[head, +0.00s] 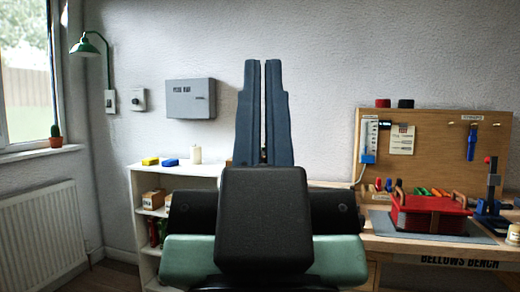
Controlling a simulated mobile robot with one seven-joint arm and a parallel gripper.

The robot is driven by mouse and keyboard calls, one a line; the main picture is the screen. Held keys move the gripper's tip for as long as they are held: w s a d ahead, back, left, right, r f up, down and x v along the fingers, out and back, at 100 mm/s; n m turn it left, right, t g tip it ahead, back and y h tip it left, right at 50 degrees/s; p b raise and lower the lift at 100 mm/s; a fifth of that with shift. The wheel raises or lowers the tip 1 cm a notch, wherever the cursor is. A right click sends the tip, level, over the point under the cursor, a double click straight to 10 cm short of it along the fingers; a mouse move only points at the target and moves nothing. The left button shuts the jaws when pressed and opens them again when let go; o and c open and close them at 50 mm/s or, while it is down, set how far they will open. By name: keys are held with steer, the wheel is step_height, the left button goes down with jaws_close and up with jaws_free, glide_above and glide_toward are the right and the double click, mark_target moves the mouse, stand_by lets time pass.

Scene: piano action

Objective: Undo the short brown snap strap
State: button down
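My gripper (263,110) points up in the middle of the head view, with two long dark blue fingers side by side. Only a thin slit shows between them, and it looks shut and empty. It is well left of a red boxy object (430,218) on the bench at the right. Small brown parts show at the red object's top edges, but they are too small to tell as straps. I cannot make out the short brown snap strap or its snap.
The red object sits on a grey mat (385,224) on the wooden bench (375,243). A pegboard (440,155) stands behind, with several coloured tools below. A dark blue press-like tool (493,190) stands right of it. A white shelf (145,180) is at the left.

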step_height(320, 180, up, 28)
steer(key=p, duration=2.6)
steer(key=shift+p, duration=0.35)
steer(key=shift+f, duration=0.1)
steer(key=shift+w, duration=0.1)
